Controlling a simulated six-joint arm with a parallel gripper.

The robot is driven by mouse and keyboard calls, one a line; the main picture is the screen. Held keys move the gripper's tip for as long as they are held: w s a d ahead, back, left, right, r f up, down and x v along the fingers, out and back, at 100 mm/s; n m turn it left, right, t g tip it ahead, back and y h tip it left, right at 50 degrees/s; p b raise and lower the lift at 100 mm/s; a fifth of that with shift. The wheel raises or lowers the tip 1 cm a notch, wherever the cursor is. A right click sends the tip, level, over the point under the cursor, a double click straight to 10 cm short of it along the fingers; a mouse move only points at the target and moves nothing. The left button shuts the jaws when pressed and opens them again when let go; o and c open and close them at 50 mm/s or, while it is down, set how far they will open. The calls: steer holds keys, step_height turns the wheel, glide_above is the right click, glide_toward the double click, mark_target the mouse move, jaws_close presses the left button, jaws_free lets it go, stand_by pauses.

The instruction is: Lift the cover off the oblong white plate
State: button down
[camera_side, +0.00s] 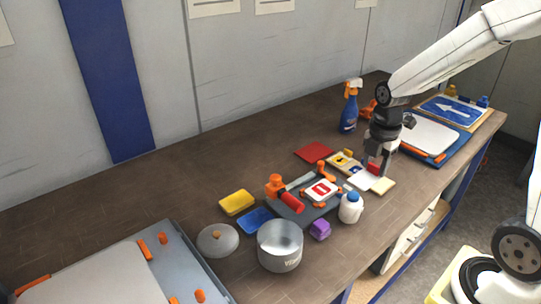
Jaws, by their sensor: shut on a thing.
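My gripper (378,160) points down at the right middle of the bench. It is shut on a small red piece (374,169). A flat white piece (361,180) lies or hangs just below and left of it. A pale cream block edge (384,187) shows beside the white piece. I cannot tell whether the red piece is the knob of a cover, or whether the white piece is cover or plate. I cannot tell if there is a gap beneath.
Nearby are a yellow sign (341,161), a red square (314,152), a white bottle (350,208) and a dark tray (283,206) with tools. A blue spray bottle (348,112) stands behind. A pot (279,246) stands at the front. The bench's back left is clear.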

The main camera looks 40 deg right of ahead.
steer(key=shift+r, duration=0.65)
steer(key=shift+r, duration=0.35)
steer(key=shift+r, duration=0.4)
